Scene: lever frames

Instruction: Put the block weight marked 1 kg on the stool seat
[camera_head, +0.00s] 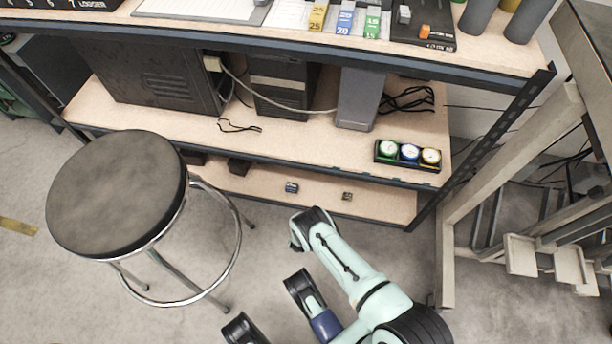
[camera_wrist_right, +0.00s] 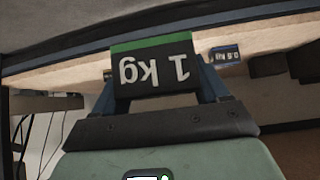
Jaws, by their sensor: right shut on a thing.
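The 1 kg block weight (camera_wrist_right: 155,75) is dark with a green strip and a white "1 kg" label that appears upside down in the right wrist view. My right gripper (camera_wrist_right: 160,84) is shut on it, a finger on each side. I cannot make out the block or the right fingertips in the head view, where my mint arm reaches in from the bottom. The stool (camera_head: 115,190) stands at the left on metal legs with a ring. Its round dark seat is bare. My left gripper is not in view.
A shelf unit (camera_head: 300,140) runs behind. Its lowest board (camera_head: 380,203) holds small blocks, including a blue-marked one (camera_head: 291,187), also in the wrist view (camera_wrist_right: 224,55). A three-dial gauge tray (camera_head: 408,155) sits on the middle board. Floor between stool and arm is clear.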

